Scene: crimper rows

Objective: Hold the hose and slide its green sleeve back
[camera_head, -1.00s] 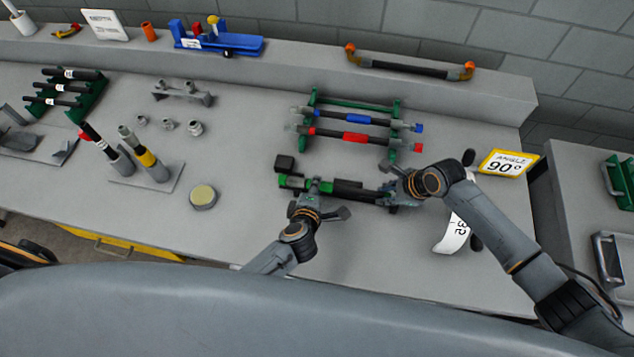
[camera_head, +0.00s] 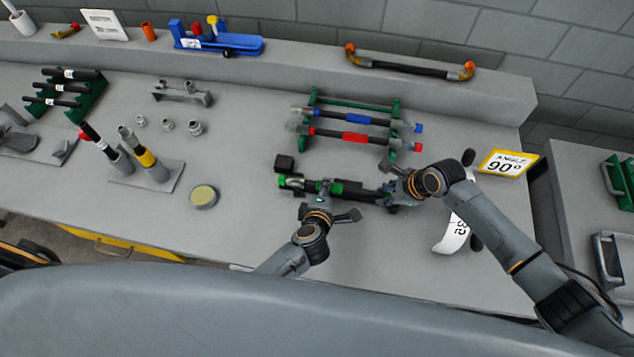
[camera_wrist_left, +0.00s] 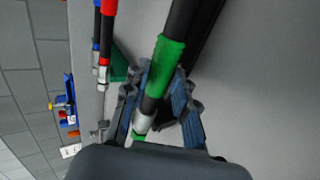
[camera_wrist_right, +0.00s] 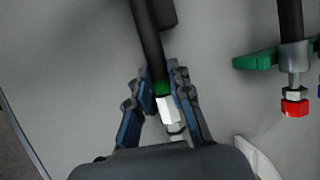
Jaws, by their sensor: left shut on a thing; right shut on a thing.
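The black hose (camera_head: 358,192) lies level across the front of the bench, below the rack. My left gripper (camera_head: 325,188) is shut on its green sleeve (camera_wrist_left: 168,62), which sits part way along the hose. To the left of the sleeve the silver end fitting (camera_head: 298,184) is bare; it also shows in the left wrist view (camera_wrist_left: 145,122) with a green ring below it. My right gripper (camera_head: 388,190) is shut on the hose near its right end. The right wrist view shows the hose (camera_wrist_right: 150,45), a green band (camera_wrist_right: 162,88) and a silver fitting (camera_wrist_right: 168,112) there.
A green rack (camera_head: 350,104) with a blue-banded and a red-banded hose stands just behind. A yellow angle sign (camera_head: 502,163) stands at the right. The bench left of the hose is clear around a round tin (camera_head: 203,196).

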